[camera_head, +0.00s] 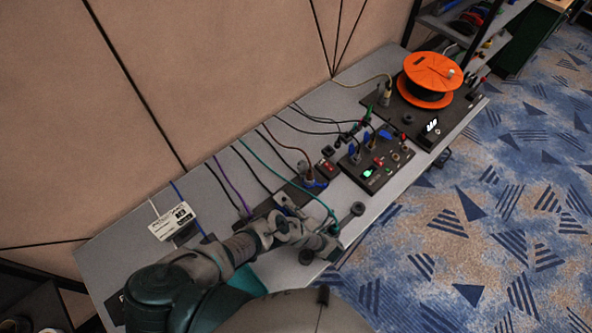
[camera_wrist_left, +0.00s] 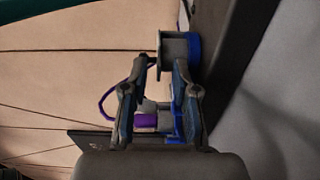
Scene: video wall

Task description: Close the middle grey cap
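My left gripper (camera_head: 308,232) is over the panel near the front of the bench, its arm coming in from the lower left. In the left wrist view its two fingers (camera_wrist_left: 160,70) stand apart. A purple plug (camera_wrist_left: 146,120) and a blue part show between the fingers, farther back. In the head view the gripper hides most of this panel, so the middle cap cannot be made out there.
The grey bench (camera_head: 120,245) runs along a beige wall. A white label card (camera_head: 172,222), a dark panel with blue switches (camera_head: 377,160) and an orange reel (camera_head: 431,75) stand on it. Several cables hang from the wall. Patterned carpet lies to the right.

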